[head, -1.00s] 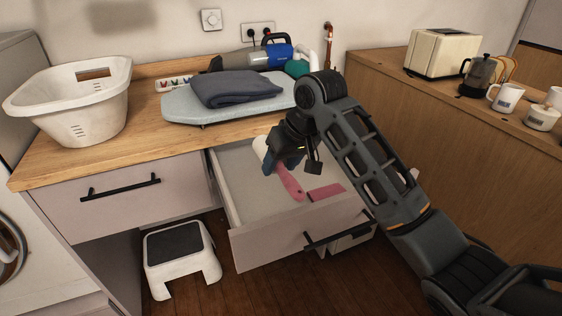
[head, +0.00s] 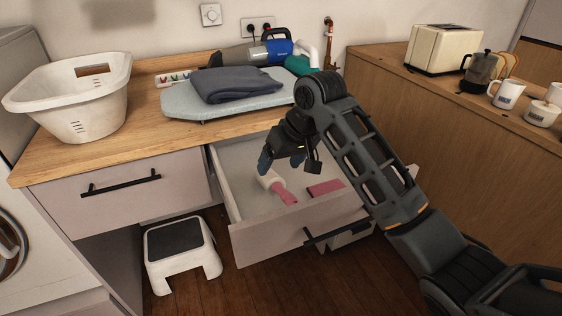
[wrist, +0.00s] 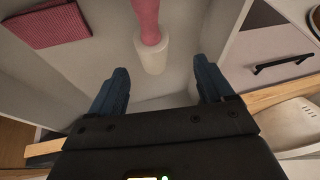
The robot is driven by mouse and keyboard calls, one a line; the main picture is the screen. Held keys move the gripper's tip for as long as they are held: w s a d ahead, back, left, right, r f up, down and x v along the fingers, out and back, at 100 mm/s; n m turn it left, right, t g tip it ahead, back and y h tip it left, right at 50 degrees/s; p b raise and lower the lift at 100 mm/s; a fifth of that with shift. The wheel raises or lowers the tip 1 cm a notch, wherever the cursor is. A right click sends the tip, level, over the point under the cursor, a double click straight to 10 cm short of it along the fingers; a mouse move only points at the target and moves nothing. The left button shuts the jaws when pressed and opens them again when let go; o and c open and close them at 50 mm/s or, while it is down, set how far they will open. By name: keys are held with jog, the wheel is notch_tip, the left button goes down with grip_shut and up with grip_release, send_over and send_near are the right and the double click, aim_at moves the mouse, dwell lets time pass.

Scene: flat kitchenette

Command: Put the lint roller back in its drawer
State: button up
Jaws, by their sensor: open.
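The lint roller, with a white roll (head: 268,180) and a pink handle (head: 285,195), lies inside the open drawer (head: 262,247). In the wrist view the lint roller (wrist: 152,56) lies on the drawer floor, ahead of my fingers. My gripper (head: 281,163) is open and empty above the drawer, over the roll end of the lint roller and apart from it. In the wrist view the two blue fingers of my gripper (wrist: 163,85) are spread wide with nothing held between them.
A pink cloth (head: 326,188) lies in the drawer, right of the roller. A closed drawer (head: 125,205) is to the left. A white step stool (head: 183,262) stands on the floor. The counter holds a laundry basket (head: 75,100) and a small ironing board (head: 190,104) with folded cloth.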

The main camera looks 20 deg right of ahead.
jog(key=shift+r, duration=0.35)
jog(key=p+v, duration=0.1)
jog(key=v, duration=1.1)
jog(key=shift+r, duration=0.2)
jog(key=shift+c, duration=0.2)
dwell(0.3)
